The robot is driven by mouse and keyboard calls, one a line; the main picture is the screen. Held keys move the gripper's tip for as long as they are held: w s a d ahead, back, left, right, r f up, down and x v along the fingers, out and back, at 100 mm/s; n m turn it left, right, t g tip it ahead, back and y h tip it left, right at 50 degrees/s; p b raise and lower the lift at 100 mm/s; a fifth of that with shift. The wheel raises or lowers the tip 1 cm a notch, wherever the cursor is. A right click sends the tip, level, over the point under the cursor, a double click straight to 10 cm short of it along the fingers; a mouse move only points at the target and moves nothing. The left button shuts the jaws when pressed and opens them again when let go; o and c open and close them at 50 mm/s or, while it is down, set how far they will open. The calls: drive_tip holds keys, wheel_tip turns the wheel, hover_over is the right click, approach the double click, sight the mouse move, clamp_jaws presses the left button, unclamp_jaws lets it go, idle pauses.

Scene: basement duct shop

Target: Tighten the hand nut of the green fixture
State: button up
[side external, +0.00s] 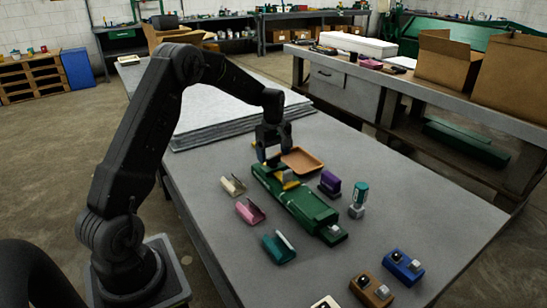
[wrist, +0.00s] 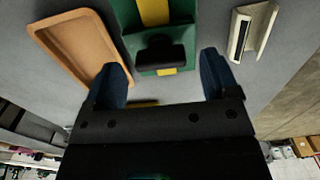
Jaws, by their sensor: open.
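The green fixture (side external: 309,207) lies lengthwise on the grey table, with a yellow part near its far end. In the wrist view the fixture (wrist: 127,22) shows at the top with a yellow stripe. A black bar-like part (wrist: 160,53), which may be the hand nut, crosses that stripe. My gripper (wrist: 163,78) is open, its two dark blue fingers wide apart. The black part appears between and slightly beyond the fingertips, with no visible contact. In the side view my gripper (side external: 272,155) is over the fixture's far end, where the nut cannot be made out.
An orange-brown tray (side external: 302,161) sits close beside the fixture's far end. Beige (side external: 233,186), pink (side external: 249,212) and teal (side external: 279,247) channel pieces lie left. A purple piece (side external: 330,184) and teal-topped item (side external: 358,198) stand right. Blue (side external: 403,267) and brown (side external: 371,291) blocks lie in front.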

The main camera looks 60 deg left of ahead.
drive_tip(key=shift+f, duration=0.9)
drive_tip(key=c, duration=0.9)
